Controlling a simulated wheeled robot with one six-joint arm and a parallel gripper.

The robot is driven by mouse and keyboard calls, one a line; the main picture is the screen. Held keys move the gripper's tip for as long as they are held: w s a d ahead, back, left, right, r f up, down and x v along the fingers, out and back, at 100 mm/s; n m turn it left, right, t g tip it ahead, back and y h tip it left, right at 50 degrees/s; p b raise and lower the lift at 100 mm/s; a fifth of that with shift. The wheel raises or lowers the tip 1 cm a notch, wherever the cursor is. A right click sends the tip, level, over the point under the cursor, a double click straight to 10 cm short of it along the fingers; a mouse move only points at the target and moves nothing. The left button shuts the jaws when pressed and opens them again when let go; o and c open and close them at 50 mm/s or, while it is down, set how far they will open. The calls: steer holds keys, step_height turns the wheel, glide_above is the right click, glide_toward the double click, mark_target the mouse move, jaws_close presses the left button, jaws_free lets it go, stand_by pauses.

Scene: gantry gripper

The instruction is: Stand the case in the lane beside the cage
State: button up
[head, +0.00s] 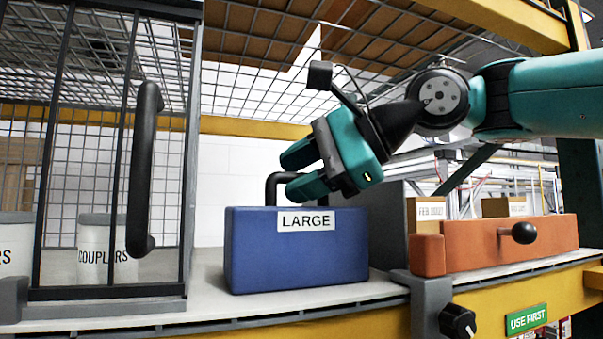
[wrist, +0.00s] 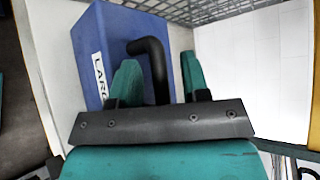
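The blue case (head: 296,260), labelled LARGE, stands upright on the pale shelf, right of the cage (head: 122,293) with a gap between them. Its black handle (head: 271,190) rises from the top. My gripper (head: 290,172) reaches in from the right at handle height, fingers apart. In the wrist view the handle (wrist: 157,68) shows between the two fingertips of my gripper (wrist: 160,80), with clear space on its right side. Whether it touches the left finger I cannot tell. The case (wrist: 92,40) fills the upper left of the wrist view. The near finger partly hides the handle in the head view.
The cage door has a tall black handle (head: 143,170); white tubs (head: 104,245) stand inside. A grey panel (head: 388,225) stands right of the case, then an orange-red drawer front (head: 480,243) with a black knob. The yellow beam (head: 375,320) edges the shelf.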

steer(key=shift+r, duration=0.1)
steer(key=p+v, duration=0.3)
steer(key=v, duration=0.9)
steer(key=shift+p, duration=0.35)
steer(key=shift+d, duration=0.1)
